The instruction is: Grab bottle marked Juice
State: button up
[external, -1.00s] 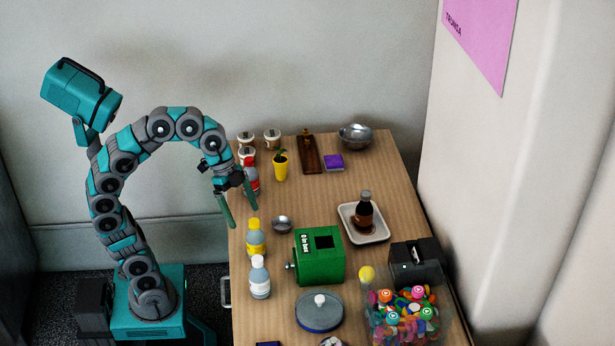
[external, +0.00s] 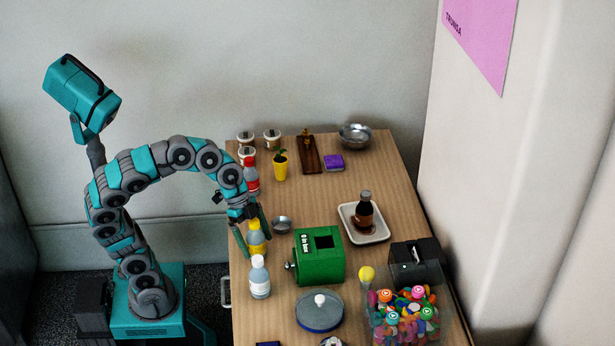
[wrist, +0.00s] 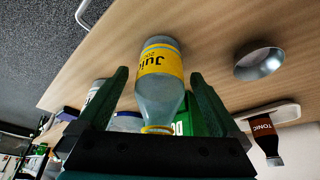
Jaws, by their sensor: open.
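The juice bottle (external: 256,241) has a yellow label and stands at the left edge of the table, partly hidden by my gripper in the external view. In the wrist view the bottle (wrist: 161,72) shows "Juic" on its yellow label. My gripper (external: 254,241) is open and reaches down at the bottle. In the wrist view my gripper (wrist: 161,85) has one green finger on each side of the bottle, with gaps visible between fingers and bottle. Contact is not visible.
A white-labelled bottle (external: 260,278) stands close by in front. A green box (external: 319,257) and a small metal bowl (external: 281,224) are to the right. A red-labelled bottle (external: 251,178) stands behind. A dark tonic bottle (external: 364,211) is on a white tray (external: 379,236).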

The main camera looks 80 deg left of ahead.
jog(key=shift+c, duration=0.2)
jog(key=c, duration=1.4)
